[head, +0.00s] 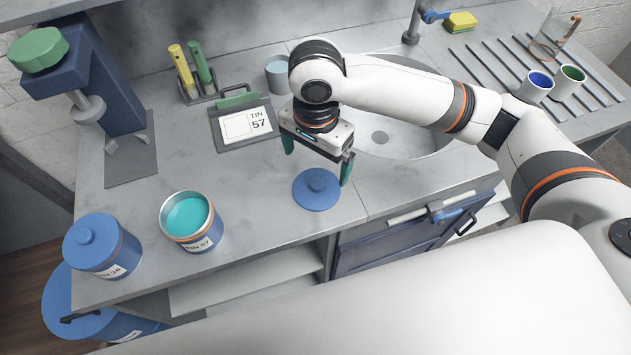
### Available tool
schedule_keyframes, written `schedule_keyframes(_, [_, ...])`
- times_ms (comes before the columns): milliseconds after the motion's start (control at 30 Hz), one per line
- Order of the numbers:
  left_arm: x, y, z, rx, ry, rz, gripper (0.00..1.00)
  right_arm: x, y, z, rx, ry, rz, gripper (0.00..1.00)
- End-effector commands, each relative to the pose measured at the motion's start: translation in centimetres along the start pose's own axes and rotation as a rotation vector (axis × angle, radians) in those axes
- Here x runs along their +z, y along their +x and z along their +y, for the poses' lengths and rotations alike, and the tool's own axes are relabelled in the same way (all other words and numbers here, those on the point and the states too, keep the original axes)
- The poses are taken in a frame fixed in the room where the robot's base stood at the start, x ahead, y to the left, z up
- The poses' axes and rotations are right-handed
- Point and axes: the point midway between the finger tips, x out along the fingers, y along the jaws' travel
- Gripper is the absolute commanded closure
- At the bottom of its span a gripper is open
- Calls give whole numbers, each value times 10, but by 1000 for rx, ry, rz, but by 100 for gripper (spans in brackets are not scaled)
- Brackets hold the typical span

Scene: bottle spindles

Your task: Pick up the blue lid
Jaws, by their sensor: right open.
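The blue lid (316,192) is a round disc with a small knob on top. It lies flat on the grey counter, left of the sink and near the counter's front edge. My right gripper (317,172) is above the lid, pointing down. Its two teal fingers are spread wide, one to the left of the lid's knob and one near the lid's right edge. Nothing is between the fingers. I cannot tell the exact height of the fingertips over the counter. My left gripper does not show.
An open tin (192,222) with teal contents stands left of the lid. A tin with a blue lid on (101,246) stands at the front left corner. A sign stand (244,124) marked TIN 57 is behind. The sink (408,140) is to the right. The counter between tin and lid is clear.

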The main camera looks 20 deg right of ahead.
Motion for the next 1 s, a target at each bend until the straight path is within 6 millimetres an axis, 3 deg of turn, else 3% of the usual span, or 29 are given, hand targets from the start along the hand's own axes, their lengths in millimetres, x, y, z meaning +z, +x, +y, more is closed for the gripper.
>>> schedule_keyframes(200, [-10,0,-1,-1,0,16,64,0,22,0,0,0,-1,0])
schedule_keyframes(600, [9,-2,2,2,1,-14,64,0,71,-4,-1,-1,-1,0])
schedule_keyframes(867, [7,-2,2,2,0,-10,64,0,75,-4,1,-2,-3,0])
schedule_keyframes(1000, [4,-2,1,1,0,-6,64,0,74,-4,1,-2,-3,20])
